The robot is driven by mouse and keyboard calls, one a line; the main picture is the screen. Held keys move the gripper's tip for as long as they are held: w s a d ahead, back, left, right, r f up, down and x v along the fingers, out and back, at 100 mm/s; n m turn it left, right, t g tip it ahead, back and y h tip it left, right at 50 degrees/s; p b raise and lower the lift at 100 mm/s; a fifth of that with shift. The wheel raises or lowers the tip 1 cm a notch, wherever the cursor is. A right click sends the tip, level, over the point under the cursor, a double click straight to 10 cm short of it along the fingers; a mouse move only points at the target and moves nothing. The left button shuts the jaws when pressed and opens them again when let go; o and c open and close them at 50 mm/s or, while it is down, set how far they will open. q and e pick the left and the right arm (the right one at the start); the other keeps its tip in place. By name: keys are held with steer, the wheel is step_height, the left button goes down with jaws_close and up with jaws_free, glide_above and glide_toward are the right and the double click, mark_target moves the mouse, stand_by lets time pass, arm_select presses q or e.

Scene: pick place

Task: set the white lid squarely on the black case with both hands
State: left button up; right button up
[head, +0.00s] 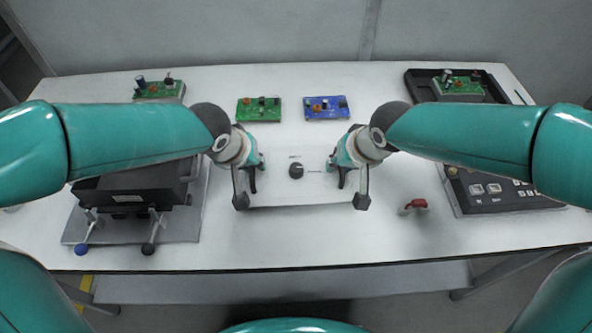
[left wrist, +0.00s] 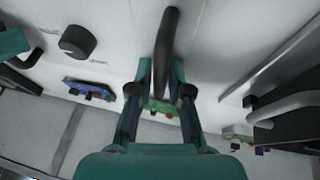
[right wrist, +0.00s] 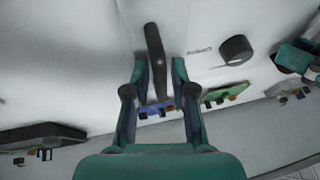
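A white lid (head: 285,192) with a black knob (head: 296,170) lies flat at the middle of the table. My left gripper (head: 249,186) is at the lid's left end, and my right gripper (head: 350,187) is at its right end. In the left wrist view a black bar handle (left wrist: 168,40) lies between my open left fingers, with gaps beside it. In the right wrist view another black bar handle (right wrist: 154,50) lies between my open right fingers.
A green board (head: 258,109) and a blue board (head: 326,107) lie behind the lid. A black box fixture (head: 135,180) with clamps stands left. A black panel (head: 490,200), a black tray (head: 415,86) and a red-handled part (head: 416,204) are right. The front middle is clear.

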arm_select(q)
jaws_close()
arm_select(e)
steer(key=c, duration=0.4)
jaws_close()
arm_select(q)
steer(key=shift+r, duration=0.1)
arm_select(e)
steer(key=shift+r, duration=0.1)
